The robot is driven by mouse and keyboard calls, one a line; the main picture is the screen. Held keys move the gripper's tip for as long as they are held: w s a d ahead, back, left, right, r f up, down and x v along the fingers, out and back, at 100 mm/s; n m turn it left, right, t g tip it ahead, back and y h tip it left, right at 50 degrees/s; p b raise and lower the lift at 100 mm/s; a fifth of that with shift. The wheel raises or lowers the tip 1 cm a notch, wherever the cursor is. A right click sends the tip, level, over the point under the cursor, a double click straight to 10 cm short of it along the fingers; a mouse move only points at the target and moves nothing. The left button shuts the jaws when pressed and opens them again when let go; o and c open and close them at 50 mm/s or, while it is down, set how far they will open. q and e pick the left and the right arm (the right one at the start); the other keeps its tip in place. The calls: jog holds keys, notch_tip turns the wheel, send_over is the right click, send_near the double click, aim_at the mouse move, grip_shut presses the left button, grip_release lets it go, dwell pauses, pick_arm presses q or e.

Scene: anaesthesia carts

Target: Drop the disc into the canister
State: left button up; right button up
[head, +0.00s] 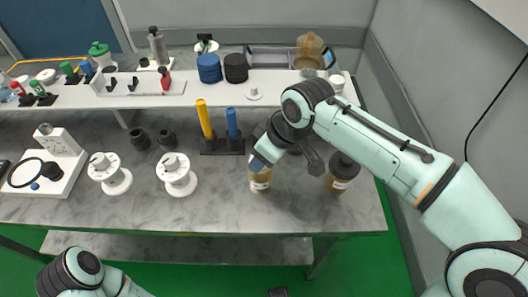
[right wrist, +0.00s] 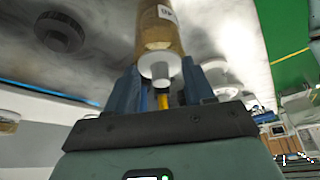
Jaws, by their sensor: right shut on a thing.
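An amber canister (head: 261,182) with a pale label stands on the grey counter near its front edge. My right gripper (head: 262,160) is right above it, tilted down. In the right wrist view the amber canister (right wrist: 158,30) lies straight beyond the fingers. A white knobbed piece, apparently the disc (right wrist: 159,65), sits between the blue-grey fingers of my right gripper (right wrist: 160,92), which is shut on it. It lines up with the canister's near end; whether they touch is unclear. A dark tip (head: 278,292) at the bottom edge may be my left gripper; its jaws cannot be made out.
A second amber canister with a black lid (head: 343,165) stands to the right. Yellow and blue pegs (head: 205,120) in a black holder and white spools (head: 176,176) stand to the left. A raised white shelf (head: 210,95) with bottles runs behind.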

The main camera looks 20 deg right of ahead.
jog(key=o, duration=1.1)
pick_arm(q)
jog(key=shift+r, duration=0.1)
pick_arm(e)
jog(key=shift+r, duration=0.15)
pick_arm(q)
jog(key=shift+g, duration=0.5)
jog(key=r+p, duration=0.1)
jog(key=p, duration=0.1)
jog(key=s+r+p, duration=0.1)
jog(key=r+p, duration=0.3)
jog(key=shift+s+r+p, duration=0.15)
jog(key=shift+s+p, duration=0.2)
jog(key=shift+s, duration=0.05)
pick_arm(e)
notch_tip(320, 180, up, 7)
jog(key=shift+f, duration=0.1)
pick_arm(q)
jog(key=shift+s, duration=0.1)
